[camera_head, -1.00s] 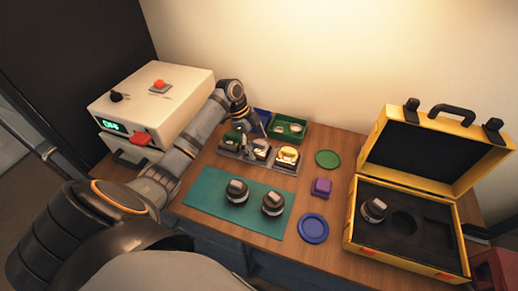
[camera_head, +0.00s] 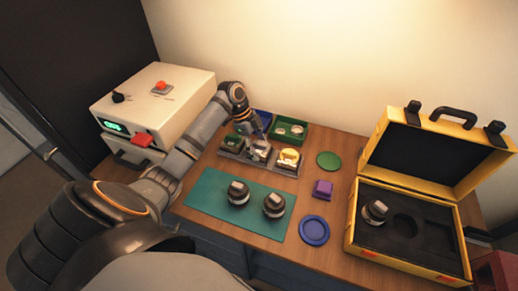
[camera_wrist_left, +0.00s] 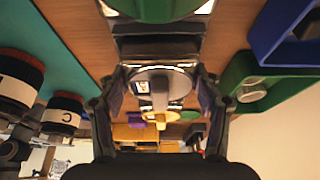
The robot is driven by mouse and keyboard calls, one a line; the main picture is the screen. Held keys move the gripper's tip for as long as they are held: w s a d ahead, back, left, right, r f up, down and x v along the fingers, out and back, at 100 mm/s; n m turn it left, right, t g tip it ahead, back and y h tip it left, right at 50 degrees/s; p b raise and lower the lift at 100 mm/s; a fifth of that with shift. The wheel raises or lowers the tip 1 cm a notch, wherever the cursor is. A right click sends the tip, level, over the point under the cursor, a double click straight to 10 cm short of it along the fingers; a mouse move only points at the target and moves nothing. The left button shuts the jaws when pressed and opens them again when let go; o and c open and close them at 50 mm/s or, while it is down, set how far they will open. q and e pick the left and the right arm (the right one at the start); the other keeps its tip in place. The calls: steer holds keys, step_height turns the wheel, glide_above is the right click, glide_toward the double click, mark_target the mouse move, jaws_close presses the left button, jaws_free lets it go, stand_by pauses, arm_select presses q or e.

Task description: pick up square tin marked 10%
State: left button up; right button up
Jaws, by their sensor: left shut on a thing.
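A grey tray (camera_head: 232,154) with three compartments holds a green-topped piece (camera_head: 232,141) at left, a silver-topped tin (camera_head: 260,154) in the middle and a yellow-topped piece (camera_head: 289,157) at right. My left gripper (camera_head: 262,143) is down at the middle compartment. No 10% mark is legible, and the arm partly hides the tin in the head view. My right gripper is not in view.
Green (camera_head: 303,133) and blue (camera_head: 263,116) bins stand behind the tray. A teal mat (camera_head: 210,197) with two dark lens-like pieces lies in front. A purple block (camera_head: 322,188), green disc (camera_head: 329,161), blue dish (camera_head: 314,231) and open yellow case (camera_head: 350,225) are right; a white machine (camera_head: 175,95) is left.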

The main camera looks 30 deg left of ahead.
arm_select(q)
steer(key=shift+r, duration=0.4)
steer(key=s+d+r+b, duration=0.1)
steer(key=s+d+r, duration=0.7)
steer(key=s+r, duration=0.3)
steer(key=shift+s+r+b, duration=0.25)
steer(key=shift+r+b, duration=0.1)
steer(key=shift+r, duration=0.15)
